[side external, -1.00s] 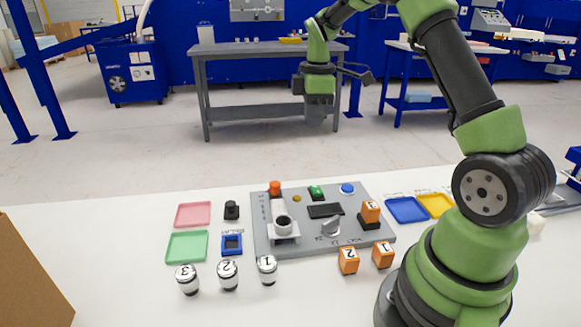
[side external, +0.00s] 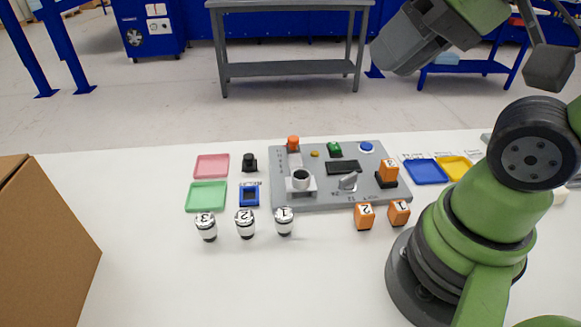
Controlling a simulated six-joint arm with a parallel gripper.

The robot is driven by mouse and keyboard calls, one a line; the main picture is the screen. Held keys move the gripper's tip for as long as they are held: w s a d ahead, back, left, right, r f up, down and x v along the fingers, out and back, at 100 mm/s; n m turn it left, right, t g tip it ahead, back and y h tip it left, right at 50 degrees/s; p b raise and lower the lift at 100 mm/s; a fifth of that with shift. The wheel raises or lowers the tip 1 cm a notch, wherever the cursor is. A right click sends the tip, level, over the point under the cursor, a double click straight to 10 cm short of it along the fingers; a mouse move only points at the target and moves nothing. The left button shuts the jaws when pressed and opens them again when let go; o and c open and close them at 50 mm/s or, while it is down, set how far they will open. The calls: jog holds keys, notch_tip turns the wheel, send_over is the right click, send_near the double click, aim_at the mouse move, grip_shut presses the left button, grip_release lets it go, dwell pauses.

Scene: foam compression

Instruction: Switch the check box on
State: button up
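A grey control panel (side external: 325,196) lies flat on the white table. On it are an orange button (side external: 293,143), a green switch (side external: 334,149), a blue button (side external: 366,146), a small yellow button (side external: 315,154), a black display strip (side external: 343,167), a grey lever knob (side external: 348,181) and a white holder with a black-centred round part (side external: 300,180). An orange block (side external: 388,170) stands on a black base at the panel's right. No check box is clearly labelled. My gripper (side external: 410,42) is high at the top right, well away from the panel; its fingertips are not clear.
Left of the panel are pink (side external: 211,166) and green (side external: 206,196) trays, a black knob (side external: 249,162) and a blue square piece (side external: 249,196). Several numbered cylinders (side external: 245,224) and orange blocks (side external: 365,216) stand in front. Blue (side external: 426,171) and yellow (side external: 455,168) trays lie right; a cardboard box (side external: 45,240) stands left.

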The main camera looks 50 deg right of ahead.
jog(key=o, duration=0.4)
jog(key=shift+m+g+h, duration=0.5)
jog(key=shift+m+g, duration=0.1)
jog(key=shift+g, duration=0.1)
jog(key=w, duration=0.1)
jog(key=w+d, duration=0.1)
jog(key=w, duration=0.1)
jog(key=w+d, duration=0.1)
jog(key=w, duration=0.1)
jog(key=shift+d, duration=0.25)
jog(key=shift+o, duration=0.2)
jog(key=m+g+h, duration=0.1)
jog(key=m+g, duration=0.3)
jog(key=g, duration=0.2)
send_over(335, 145)
notch_tip(335, 145, down, 19)
notch_tip(335, 145, down, 10)
jog(key=shift+a+r, duration=0.1)
jog(key=shift+c, duration=0.5)
